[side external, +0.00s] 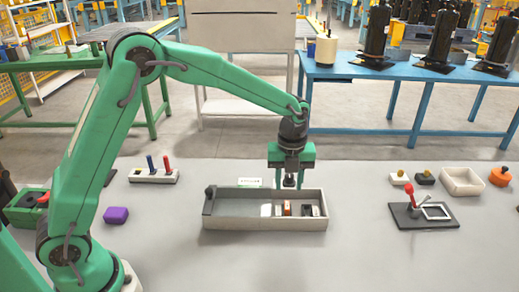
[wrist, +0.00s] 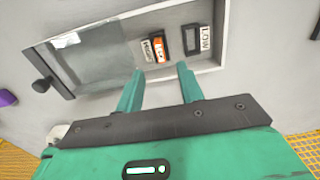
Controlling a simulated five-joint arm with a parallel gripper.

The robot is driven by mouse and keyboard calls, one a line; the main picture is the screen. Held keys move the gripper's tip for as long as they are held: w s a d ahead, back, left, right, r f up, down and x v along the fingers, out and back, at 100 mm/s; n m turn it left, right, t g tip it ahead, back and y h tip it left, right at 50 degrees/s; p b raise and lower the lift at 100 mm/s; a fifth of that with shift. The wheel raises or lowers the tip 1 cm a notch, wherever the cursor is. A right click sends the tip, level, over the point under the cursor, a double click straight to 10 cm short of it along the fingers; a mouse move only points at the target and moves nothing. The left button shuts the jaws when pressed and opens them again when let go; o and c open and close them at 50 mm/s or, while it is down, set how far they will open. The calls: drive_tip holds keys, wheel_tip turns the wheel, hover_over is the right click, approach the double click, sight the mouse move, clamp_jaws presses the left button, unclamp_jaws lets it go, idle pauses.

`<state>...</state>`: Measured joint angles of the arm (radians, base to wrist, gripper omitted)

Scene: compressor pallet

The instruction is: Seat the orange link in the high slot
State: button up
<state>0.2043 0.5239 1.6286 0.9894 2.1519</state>
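The long grey tray (side external: 262,224) lies on the table below my gripper (side external: 291,184). In the wrist view, a white HIGH label (wrist: 147,50) stands beside the orange link (wrist: 160,48), which is at the dark high slot. The link also shows as a small orange patch in the side view (side external: 287,208). I cannot tell how deep it sits. To its right are a dark low slot (wrist: 190,40) and a LOW label (wrist: 205,38). My gripper's two green fingers (wrist: 160,69) are apart, with nothing held between them, just above and in front of the link.
A clear panel (wrist: 100,60) and a dark knob (wrist: 42,85) are at the tray's left. A purple block (side external: 116,215) and a holder with blue and red pegs (side external: 153,176) stand left. A red-lever fixture (side external: 424,214) and a pale bin (side external: 461,181) stand right.

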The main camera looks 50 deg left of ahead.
drive_tip(key=shift+r, duration=0.3)
idle(0.4)
drive_tip(key=s+a+r+n+t, duration=0.3)
drive_tip(key=s+a+r+n, duration=0.3)
drive_tip(key=s+r+n, duration=0.65)
drive_tip(key=s+a+r+n+t, duration=0.1)
drive_tip(key=s+a+n, duration=0.3)
drive_tip(key=s+n, duration=0.9)
drive_tip(key=shift+s+n+t, duration=0.3)
drive_tip(key=shift+n+t, duration=0.45)
drive_tip(key=shift+t, duration=0.05)
drive_tip(key=shift+r, duration=0.1)
